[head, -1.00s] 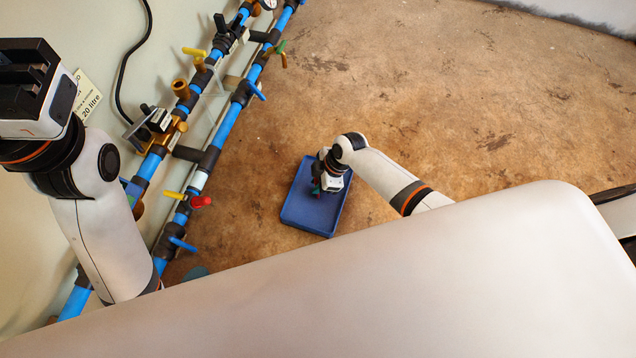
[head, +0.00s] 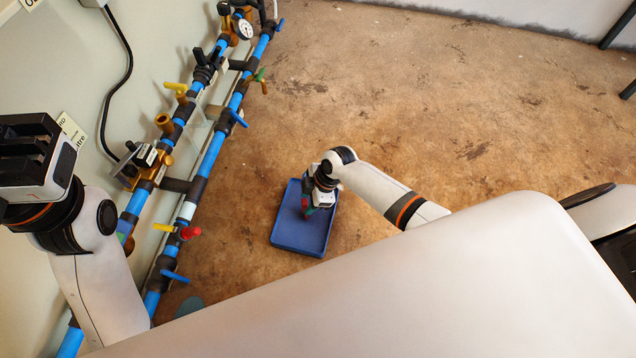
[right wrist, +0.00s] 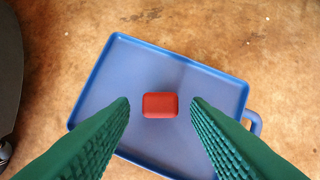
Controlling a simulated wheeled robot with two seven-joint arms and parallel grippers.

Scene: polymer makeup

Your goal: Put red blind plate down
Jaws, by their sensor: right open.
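The red blind plate (right wrist: 160,105) is a small red block with rounded corners. In the right wrist view it lies in the blue tray (right wrist: 105,85), near its middle. My right gripper (right wrist: 160,103) is open, with its green ridged fingers on either side of the plate and a gap to it on both sides. In the head view my right gripper (head: 307,208) points down over the blue tray (head: 301,243); the plate is hard to make out there. My left gripper (head: 25,150) is raised at the left edge, far from the tray, and its jaw opening is unclear.
Blue pipes (head: 205,165) with several coloured valve handles and a gauge (head: 244,29) run along the wall at the left. The brown floor (head: 420,110) around the tray is clear. The tray has a handle (right wrist: 254,122) on its right side.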

